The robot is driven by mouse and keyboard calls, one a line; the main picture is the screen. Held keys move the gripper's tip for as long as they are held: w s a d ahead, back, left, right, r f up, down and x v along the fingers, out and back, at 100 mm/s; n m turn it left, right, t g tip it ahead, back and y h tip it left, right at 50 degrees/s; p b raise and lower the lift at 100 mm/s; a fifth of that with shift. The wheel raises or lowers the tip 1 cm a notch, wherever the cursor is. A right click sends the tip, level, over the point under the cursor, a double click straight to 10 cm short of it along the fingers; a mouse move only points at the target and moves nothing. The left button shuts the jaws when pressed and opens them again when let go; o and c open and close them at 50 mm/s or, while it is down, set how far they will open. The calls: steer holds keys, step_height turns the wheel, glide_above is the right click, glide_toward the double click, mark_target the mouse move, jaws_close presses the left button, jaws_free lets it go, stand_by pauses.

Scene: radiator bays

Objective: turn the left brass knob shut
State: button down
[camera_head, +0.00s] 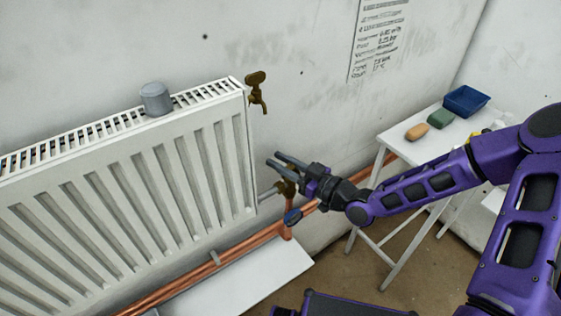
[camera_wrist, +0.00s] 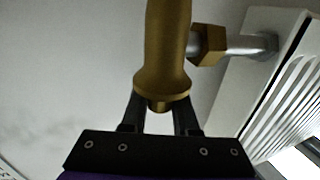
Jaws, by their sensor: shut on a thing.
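A brass valve (camera_head: 287,188) sits at the lower right corner of the radiator, partly hidden by my gripper (camera_head: 275,159). In the wrist view the brass valve (camera_wrist: 167,50) fills the upper middle, with a hex nut and grey pipe leading right to the radiator. The fingertips are hidden behind the brass in the wrist view. Another brass fitting, a tap (camera_head: 257,90), is on the wall beside the radiator's top corner, clear of my gripper.
The white radiator (camera_head: 150,180) fills the left, with a grey cylinder (camera_head: 155,98) on top. Copper pipes (camera_head: 190,275) run low along the wall.

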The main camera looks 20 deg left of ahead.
steer(key=m+t+h, duration=0.1)
steer(key=m+t+h+b, duration=0.1)
steer(key=t, duration=0.1)
steer(key=m+t, duration=0.1)
steer(key=shift+w+d+f+t+h+b, duration=0.15)
steer(key=shift+w+t+h+b, duration=0.15)
steer(key=shift+h+b, duration=0.1)
steer(key=m+t+h, duration=0.1)
steer(key=h, duration=0.1)
steer(key=m+t+h+b, duration=0.1)
steer(key=m+t, duration=0.1)
steer(key=m+t+h, duration=0.1)
steer(key=m+h, duration=0.1)
steer(key=shift+w+d+h, duration=0.3)
steer(key=shift+w+d, duration=0.05)
steer(key=shift+d, duration=0.05)
steer(key=shift+w+d+r+m+t+h+b, duration=0.1)
steer(key=shift+d+m+t+h+b, duration=0.2)
steer(key=shift+m+h, duration=1)
steer(key=shift+w+d+r+m+t+h+b, duration=0.1)
steer(key=shift+d+m+t+h, duration=0.4)
steer(key=shift+h, duration=1.35)
steer(key=shift+w+d+r+m+t+h+b, duration=0.15)
steer(key=shift+m+t+h, duration=0.25)
steer(key=shift+m+h, duration=1.05)
steer(key=shift+f+h, duration=0.1)
steer(key=shift+h, duration=0.2)
steer(key=c, duration=0.7)
jaws_free()
steer(key=shift+s+f, duration=0.1)
